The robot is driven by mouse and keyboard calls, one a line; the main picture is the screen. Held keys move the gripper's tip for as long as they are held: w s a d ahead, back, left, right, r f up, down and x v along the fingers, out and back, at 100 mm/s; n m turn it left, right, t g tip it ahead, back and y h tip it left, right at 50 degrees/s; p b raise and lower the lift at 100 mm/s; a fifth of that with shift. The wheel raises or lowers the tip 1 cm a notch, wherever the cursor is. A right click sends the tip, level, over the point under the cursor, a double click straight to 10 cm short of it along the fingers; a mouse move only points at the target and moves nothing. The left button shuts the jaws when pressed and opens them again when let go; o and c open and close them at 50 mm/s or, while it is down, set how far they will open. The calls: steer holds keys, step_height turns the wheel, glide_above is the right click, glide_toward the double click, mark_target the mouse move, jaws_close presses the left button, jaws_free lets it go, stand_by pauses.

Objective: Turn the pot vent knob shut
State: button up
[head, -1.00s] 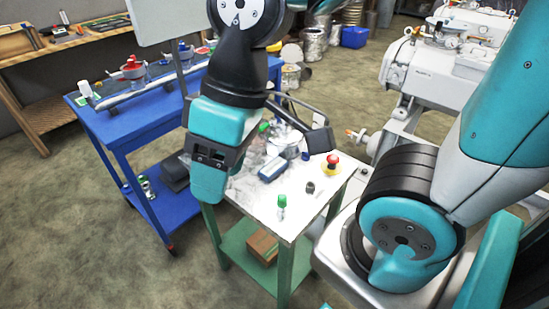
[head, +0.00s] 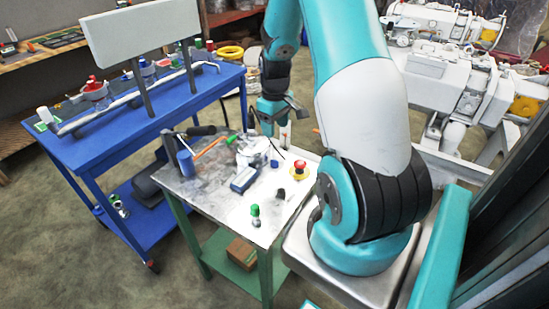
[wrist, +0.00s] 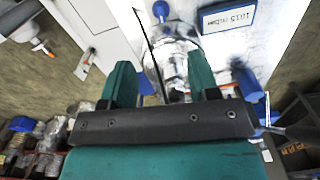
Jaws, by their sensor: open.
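The silver pot (head: 252,152) stands on the small green-legged table (head: 215,195). My gripper (head: 272,118) is above and behind the pot in the head view, pointing down. In the wrist view my gripper's two teal fingers (wrist: 160,65) are apart, with nothing held between them. The pot's shiny top (wrist: 174,58) shows between and beyond the fingers. A blue knob (wrist: 161,10) shows at the upper edge, and another blue part (wrist: 247,86) lies right of the right finger. I cannot tell which part is the vent knob. The fingers hide part of the pot.
A blue box with a display (head: 243,179) and a red button on a yellow base (head: 299,168) are on the table. A green-capped fitting (head: 255,214) stands near its front. A blue bench (head: 110,125) is at left, and white machinery (head: 450,75) at right.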

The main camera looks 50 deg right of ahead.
mark_target(275, 160)
step_height(275, 160, down, 13)
steer(key=shift+a+p, duration=0.1)
steer(key=shift+p, duration=0.55)
